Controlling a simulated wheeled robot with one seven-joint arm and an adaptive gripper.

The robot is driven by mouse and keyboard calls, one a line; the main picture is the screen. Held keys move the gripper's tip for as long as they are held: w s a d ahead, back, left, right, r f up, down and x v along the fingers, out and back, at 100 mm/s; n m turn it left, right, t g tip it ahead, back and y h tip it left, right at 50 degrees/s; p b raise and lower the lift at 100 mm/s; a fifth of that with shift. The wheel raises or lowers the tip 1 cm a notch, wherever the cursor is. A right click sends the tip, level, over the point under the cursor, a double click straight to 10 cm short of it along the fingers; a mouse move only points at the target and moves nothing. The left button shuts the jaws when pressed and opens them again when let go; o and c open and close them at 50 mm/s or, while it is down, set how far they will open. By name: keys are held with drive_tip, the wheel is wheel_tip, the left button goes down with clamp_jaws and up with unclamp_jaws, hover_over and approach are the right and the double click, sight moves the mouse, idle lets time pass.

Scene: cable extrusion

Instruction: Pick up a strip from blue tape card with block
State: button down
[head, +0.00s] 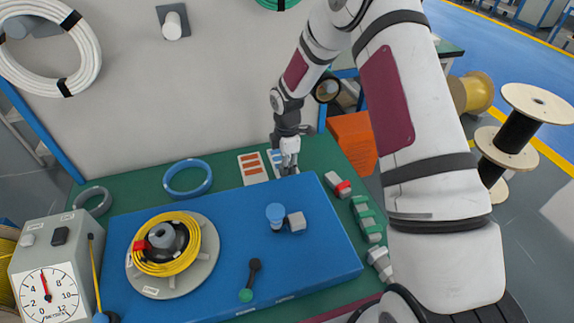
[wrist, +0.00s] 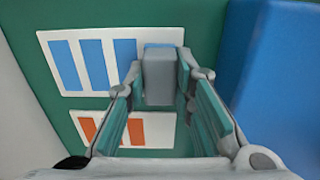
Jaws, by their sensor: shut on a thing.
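My gripper (head: 289,166) is at the back edge of the bench, over the blue tape card (head: 269,155). In the wrist view my gripper (wrist: 160,90) is shut on a small grey block (wrist: 158,78). The white card (wrist: 110,62) carries several blue strips (wrist: 95,64) side by side. The block is over the card's right end and covers most of the strip there; only that strip's blue top edge (wrist: 163,46) shows. I cannot tell whether the block touches it.
A card with orange strips (head: 252,168) lies beside the blue one. On the raised blue board (head: 330,255) stand a blue-topped piece (head: 275,213), a grey cube (head: 296,221) and a yellow cable reel (head: 167,262). A blue cable coil (head: 188,178) lies left of the cards.

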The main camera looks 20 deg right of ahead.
drive_tip(key=shift+f, duration=0.1)
drive_tip(key=shift+r+p, duration=1.25)
drive_tip(key=shift+r, duration=2.85)
